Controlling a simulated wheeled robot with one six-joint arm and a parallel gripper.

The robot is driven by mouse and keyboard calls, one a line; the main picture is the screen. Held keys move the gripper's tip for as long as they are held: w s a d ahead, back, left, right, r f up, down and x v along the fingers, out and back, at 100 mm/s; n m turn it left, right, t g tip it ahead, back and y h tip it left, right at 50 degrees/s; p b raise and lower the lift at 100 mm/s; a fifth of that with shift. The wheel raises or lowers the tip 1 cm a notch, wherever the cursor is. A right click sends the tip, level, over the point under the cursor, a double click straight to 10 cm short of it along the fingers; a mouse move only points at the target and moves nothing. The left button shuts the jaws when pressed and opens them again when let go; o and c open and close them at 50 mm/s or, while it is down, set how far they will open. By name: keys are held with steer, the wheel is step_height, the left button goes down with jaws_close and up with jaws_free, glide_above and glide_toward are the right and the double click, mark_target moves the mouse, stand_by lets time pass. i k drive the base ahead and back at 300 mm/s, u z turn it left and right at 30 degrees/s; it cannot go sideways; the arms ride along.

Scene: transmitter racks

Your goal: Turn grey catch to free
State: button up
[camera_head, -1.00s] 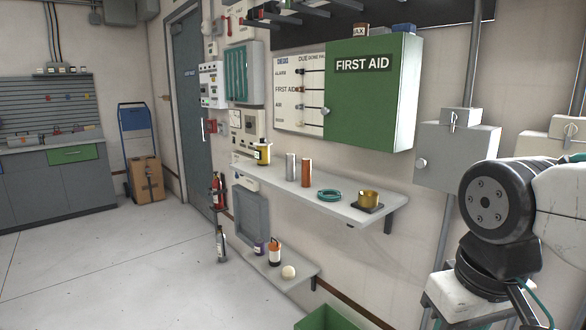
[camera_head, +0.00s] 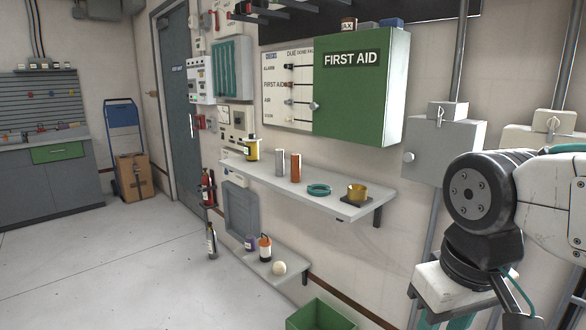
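No part is plainly marked as the grey catch, and I cannot tell which fitting it is. A small grey lever (camera_head: 440,115) stands upright on the small box above a grey wall box (camera_head: 447,150). That wall box has a round pale knob (camera_head: 408,157) at its left edge. A similar lever (camera_head: 553,122) shows on another box at the far right, partly behind my arm. A grey knob (camera_head: 314,106) sits at the left edge of the green FIRST AID door (camera_head: 362,90). My arm crosses the lower right; my gripper is out of view.
A wall shelf (camera_head: 300,184) holds several cans, a teal ring (camera_head: 319,190) and a brass cup (camera_head: 356,192). A lower shelf (camera_head: 262,268) carries bottles and a pale ball (camera_head: 279,268). A green crate (camera_head: 320,316) stands on the floor below. The left floor is open.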

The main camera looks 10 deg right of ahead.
mark_target(438, 111)
steer(key=z, duration=0.2)
steer(key=i, duration=0.4)
steer(key=z, duration=0.6)
